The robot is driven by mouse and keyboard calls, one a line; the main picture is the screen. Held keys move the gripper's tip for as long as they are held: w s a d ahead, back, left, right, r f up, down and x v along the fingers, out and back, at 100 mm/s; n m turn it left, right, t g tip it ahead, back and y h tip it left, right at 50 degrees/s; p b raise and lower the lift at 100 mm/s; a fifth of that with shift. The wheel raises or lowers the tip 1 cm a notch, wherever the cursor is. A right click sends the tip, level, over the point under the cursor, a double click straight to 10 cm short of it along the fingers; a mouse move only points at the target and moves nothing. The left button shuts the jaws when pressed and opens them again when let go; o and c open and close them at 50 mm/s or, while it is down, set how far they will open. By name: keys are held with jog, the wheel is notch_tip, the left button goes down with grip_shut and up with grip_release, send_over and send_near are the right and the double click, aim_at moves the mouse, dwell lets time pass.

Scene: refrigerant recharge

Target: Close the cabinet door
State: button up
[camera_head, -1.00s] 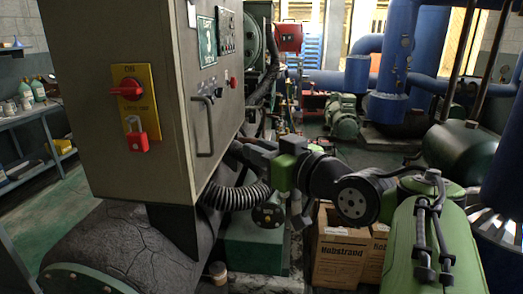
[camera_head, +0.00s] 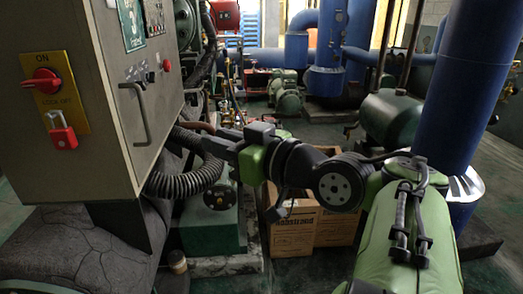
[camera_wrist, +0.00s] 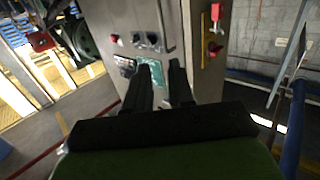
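The grey cabinet (camera_head: 95,130) stands at the left in the head view. Its door (camera_head: 150,95) carries a dark bar handle (camera_head: 138,115), buttons and a green sign. The door looks about flush with the cabinet, but I cannot tell whether it is fully shut. In the wrist view the handle (camera_wrist: 163,25) shows at the top, beyond my fingers. My gripper (camera_wrist: 162,68) has its two dark fingers apart with nothing between them. In the head view my gripper (camera_head: 208,140) is to the right of the door, pointing left, apart from the handle.
A red rotary switch (camera_head: 41,82) and red padlock (camera_head: 62,132) are on the cabinet's adjacent side. A black corrugated hose (camera_head: 188,182) runs below the door. Cardboard boxes (camera_head: 295,228) stand under my arm. Blue pipes (camera_head: 463,90) rise at the right.

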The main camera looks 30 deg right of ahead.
jog(key=v, duration=0.9)
jog(key=shift+s, duration=0.2)
jog(key=shift+d, duration=0.1)
jog(key=a+f+m+g+h, duration=0.2)
jog(key=a+f+g, duration=0.45)
jog(key=f, duration=0.55)
jog(key=s+f+m+g+h+p, duration=0.2)
jog(key=s+f+g+h, duration=0.25)
jog(key=s+f, duration=0.45)
notch_tip(320, 180, up, 15)
jog(key=p, duration=1.5)
